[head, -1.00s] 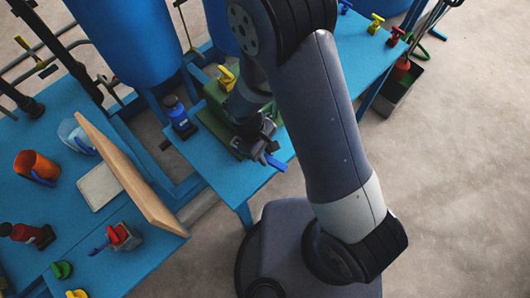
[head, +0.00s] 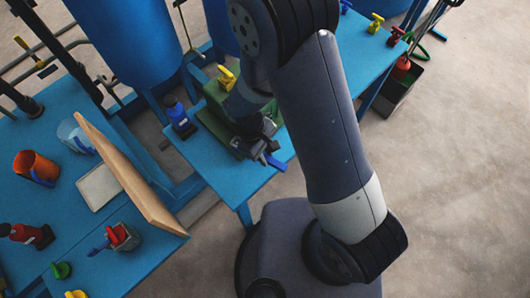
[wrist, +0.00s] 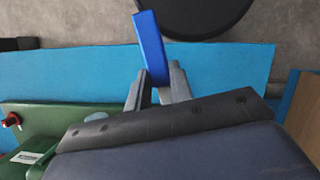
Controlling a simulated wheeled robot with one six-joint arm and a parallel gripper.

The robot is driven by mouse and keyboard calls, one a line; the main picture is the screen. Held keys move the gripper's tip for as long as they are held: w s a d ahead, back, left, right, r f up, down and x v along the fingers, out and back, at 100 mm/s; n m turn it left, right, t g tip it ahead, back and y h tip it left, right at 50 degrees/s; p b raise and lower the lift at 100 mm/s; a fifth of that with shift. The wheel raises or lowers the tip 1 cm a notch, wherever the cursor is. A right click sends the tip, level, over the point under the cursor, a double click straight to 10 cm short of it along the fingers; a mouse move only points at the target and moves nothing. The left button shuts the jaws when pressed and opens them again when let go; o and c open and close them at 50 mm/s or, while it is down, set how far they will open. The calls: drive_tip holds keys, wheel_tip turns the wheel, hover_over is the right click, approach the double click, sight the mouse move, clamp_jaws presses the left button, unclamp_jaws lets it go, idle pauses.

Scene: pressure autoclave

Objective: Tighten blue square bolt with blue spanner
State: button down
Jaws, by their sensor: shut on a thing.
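My gripper (wrist: 157,88) is shut on the blue spanner (wrist: 150,45). In the wrist view the spanner's flat blue handle sticks out beyond the fingertips, over the table edge and floor. In the head view, the gripper (head: 264,148) is low over the front of the blue table beside the green machine, and a short blue piece of the spanner (head: 275,162) shows at its tip. The spanner's other end is hidden by the gripper. I cannot make out the blue square bolt in either view.
The green machine (head: 214,118) with a yellow part (head: 227,77) stands close to the gripper. A dark blue bottle (head: 178,117) is to its left. A wooden board (head: 130,175) stands upright on the left table. Yellow and red valves (head: 376,22) stand at the back right.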

drive_tip(key=shift+f+b, duration=1.2)
drive_tip(key=shift+f, duration=0.05)
drive_tip(key=c, duration=1.2)
unclamp_jaws()
drive_tip(key=shift+o, duration=0.2)
drive_tip(key=shift+r, duration=0.1)
drive_tip(key=v, duration=1)
drive_tip(key=shift+a+r, duration=0.15)
drive_tip(key=shift+r, duration=0.15)
drive_tip(key=shift+w, duration=0.1)
